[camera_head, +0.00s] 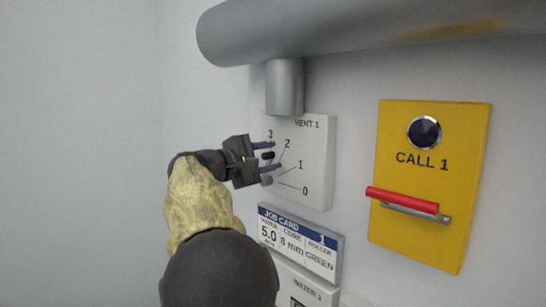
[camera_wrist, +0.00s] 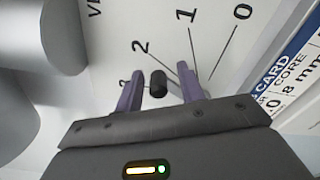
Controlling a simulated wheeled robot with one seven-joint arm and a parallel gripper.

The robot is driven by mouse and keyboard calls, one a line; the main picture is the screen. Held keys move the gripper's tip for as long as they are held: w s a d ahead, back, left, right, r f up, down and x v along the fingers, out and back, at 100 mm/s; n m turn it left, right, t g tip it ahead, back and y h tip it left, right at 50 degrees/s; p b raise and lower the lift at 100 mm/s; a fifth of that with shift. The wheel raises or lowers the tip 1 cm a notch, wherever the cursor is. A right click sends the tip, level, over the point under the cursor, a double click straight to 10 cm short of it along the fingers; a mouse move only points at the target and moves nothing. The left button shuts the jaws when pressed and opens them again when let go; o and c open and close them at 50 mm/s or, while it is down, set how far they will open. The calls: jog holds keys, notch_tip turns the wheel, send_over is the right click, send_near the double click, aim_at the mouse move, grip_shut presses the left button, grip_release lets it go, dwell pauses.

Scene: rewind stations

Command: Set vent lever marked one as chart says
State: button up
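The white VENT 1 panel (camera_head: 317,160) is on the wall, with a printed scale from 0 to 3; it also shows in the wrist view (camera_wrist: 105,40). Its lever has a black knob (camera_head: 267,155), which sits between my fingers in the wrist view (camera_wrist: 158,84). My gripper (camera_head: 275,155) is open, one finger on each side of the knob, with gaps visible in the wrist view (camera_wrist: 161,80). A grey round part (camera_head: 266,180) shows below the knob. The knob is at the upper end of the scale; the exact mark is unclear. I see no vent chart.
A job card (camera_head: 300,243) marked 1 is below the panel, reading 5.0, 8 mm and GREEN. A yellow CALL 1 panel (camera_head: 430,190) with a dark button and a red bar (camera_head: 402,200) is right. A thick grey pipe (camera_head: 370,30) runs overhead. Bare wall lies left.

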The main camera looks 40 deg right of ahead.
jog(key=shift+s+a, duration=0.15)
jog(key=shift+s, duration=0.15)
jog(key=s+a+b, duration=0.1)
jog(key=a+b, duration=0.5)
jog(key=a, duration=1.1)
jog(key=shift+a+f, duration=0.1)
